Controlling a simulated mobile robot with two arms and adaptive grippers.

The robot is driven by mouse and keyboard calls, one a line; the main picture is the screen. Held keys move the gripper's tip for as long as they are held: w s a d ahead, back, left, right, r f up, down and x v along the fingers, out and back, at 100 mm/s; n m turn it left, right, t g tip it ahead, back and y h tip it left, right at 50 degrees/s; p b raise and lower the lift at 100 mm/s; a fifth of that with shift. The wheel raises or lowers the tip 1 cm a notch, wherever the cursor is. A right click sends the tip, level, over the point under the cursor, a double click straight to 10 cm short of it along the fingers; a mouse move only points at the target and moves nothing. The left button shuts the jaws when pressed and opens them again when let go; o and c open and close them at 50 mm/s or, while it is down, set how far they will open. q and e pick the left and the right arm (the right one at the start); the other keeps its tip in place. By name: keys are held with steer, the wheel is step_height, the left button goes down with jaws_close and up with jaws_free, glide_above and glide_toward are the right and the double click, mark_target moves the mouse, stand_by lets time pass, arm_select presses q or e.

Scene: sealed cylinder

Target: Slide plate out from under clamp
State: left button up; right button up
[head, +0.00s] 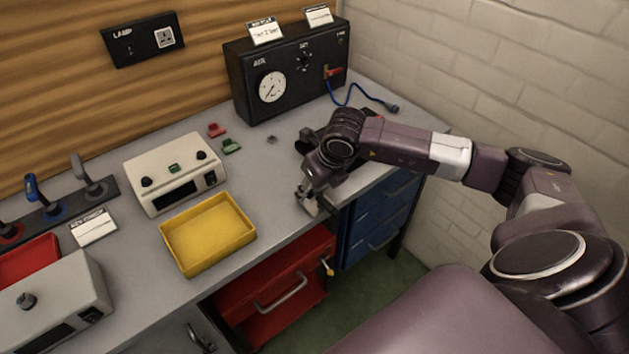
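My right gripper (309,203) is at the front edge of the grey bench, in front of a dark fixture (305,142). It points down and toward the front; its fingers are small and partly hidden, so I cannot tell whether they are open or shut, or whether they hold anything. The dark fixture may be the clamp, but my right wrist and forearm cover most of it. I cannot make out a plate; the area around the fixture is largely hidden. My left gripper is not in view.
A yellow tray (253,240) stands left of my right gripper. A black gauge box (245,88) with a blue cable (362,92) is behind. A red drawer (290,300) below the bench edge is pulled out. Small red (216,130) and green (232,146) pieces lie on the bench.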

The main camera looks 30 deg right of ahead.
steer(key=shift+c, duration=0.6)
jaws_close()
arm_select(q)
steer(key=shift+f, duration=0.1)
arm_select(e)
steer(key=shift+w+d, duration=0.1)
steer(key=shift+w, duration=0.05)
